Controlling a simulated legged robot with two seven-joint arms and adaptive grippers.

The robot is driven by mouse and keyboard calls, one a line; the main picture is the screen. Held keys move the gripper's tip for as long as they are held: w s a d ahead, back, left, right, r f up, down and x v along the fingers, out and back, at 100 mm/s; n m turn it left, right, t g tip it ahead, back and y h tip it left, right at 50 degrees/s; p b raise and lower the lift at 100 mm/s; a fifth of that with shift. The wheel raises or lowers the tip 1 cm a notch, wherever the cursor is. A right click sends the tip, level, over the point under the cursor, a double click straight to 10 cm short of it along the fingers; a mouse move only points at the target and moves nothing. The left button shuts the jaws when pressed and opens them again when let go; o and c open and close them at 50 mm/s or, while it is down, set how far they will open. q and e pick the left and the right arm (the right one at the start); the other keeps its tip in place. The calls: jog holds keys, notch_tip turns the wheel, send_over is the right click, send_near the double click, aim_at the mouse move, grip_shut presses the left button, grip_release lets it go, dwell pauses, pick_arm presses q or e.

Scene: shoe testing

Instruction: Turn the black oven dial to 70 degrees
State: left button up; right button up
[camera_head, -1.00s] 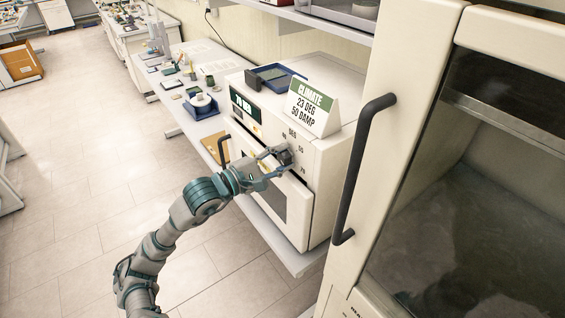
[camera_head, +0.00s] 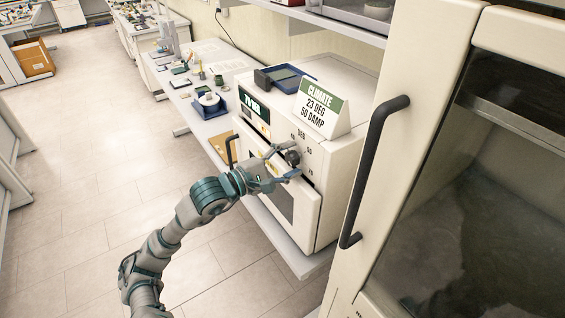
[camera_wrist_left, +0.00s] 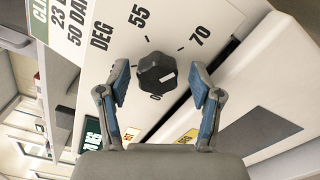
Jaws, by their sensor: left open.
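The black oven dial (camera_head: 293,157) sits on the front panel of the white oven (camera_head: 340,170). In the wrist view the dial (camera_wrist_left: 157,74) is a round ridged knob with a small pale mark on its face. The printed numbers 55 and 70 are above it and to its upper right; another number below it is partly hidden. My left gripper (camera_head: 285,164) is at the dial and open. In the wrist view its blue-padded fingers (camera_wrist_left: 159,80) stand on both sides of the dial with a gap at each side. My right gripper is out of view.
A green sign (camera_head: 254,107) is on the oven front. A climate card (camera_head: 318,108) and a blue tray (camera_head: 284,78) are on the oven top. A large cabinet with a black handle (camera_head: 372,170) stands close at the right. Open floor (camera_head: 110,200) lies at the left.

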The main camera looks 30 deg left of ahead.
pick_arm(q)
jog(key=v, duration=1.1)
jog(key=shift+s+a, duration=0.25)
jog(key=shift+s, duration=0.05)
jog(key=shift+f, duration=0.15)
jog(key=shift+d, duration=0.1)
